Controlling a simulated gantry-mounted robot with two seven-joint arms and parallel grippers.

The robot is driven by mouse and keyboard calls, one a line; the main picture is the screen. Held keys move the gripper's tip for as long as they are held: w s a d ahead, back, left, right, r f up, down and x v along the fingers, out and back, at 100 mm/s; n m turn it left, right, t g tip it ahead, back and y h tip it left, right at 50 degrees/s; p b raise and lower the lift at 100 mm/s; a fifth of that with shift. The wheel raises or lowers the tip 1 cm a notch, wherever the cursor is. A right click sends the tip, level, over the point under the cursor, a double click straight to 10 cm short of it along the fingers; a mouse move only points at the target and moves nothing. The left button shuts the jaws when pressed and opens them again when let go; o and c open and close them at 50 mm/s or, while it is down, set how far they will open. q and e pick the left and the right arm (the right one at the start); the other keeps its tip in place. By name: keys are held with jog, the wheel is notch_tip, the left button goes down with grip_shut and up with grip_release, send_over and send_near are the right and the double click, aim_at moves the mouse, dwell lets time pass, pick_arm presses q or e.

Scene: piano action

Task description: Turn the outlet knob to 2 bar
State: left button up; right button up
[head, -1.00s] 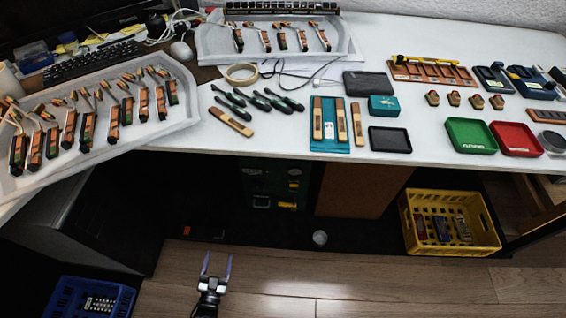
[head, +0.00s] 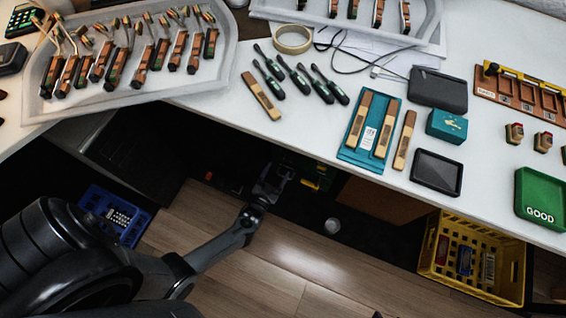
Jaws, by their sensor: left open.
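My left gripper (head: 276,176) reaches under the table from the lower left, in front of the dark space below the tabletop. It is open, and I see nothing between its fingers. A dark green unit with yellow parts (head: 318,181) stands in the shadow under the table, just right of the gripper. My gripper partly covers this area. I cannot make out an outlet knob or a scale on it, and I cannot tell whether the gripper touches the unit. My right gripper is not in view.
The white tabletop (head: 215,112) overhangs the gripper, with a tray of hammer parts (head: 225,60) on it. A blue crate (head: 113,215) stands on the floor at left, a yellow crate (head: 473,255) at right. A small round grey object (head: 332,226) lies on the floor. The wooden floor between is mostly clear.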

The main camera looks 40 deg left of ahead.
aim_at(284, 160)
pick_arm(q)
jog(key=b+x, duration=0.1)
jog(key=x, duration=0.2)
jog(key=shift+w, duration=0.3)
jog(key=shift+w+a+f+b, duration=0.1)
jog(key=shift+w+a+b, duration=0.05)
jog(key=shift+w+b, duration=0.2)
jog(key=shift+w+a, duration=0.15)
jog(key=shift+w, duration=0.6)
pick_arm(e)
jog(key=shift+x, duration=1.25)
pick_arm(q)
jog(key=shift+c, duration=0.5)
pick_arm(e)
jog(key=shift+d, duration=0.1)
pick_arm(q)
jog(key=shift+s, duration=0.15)
jog(key=c, duration=1)
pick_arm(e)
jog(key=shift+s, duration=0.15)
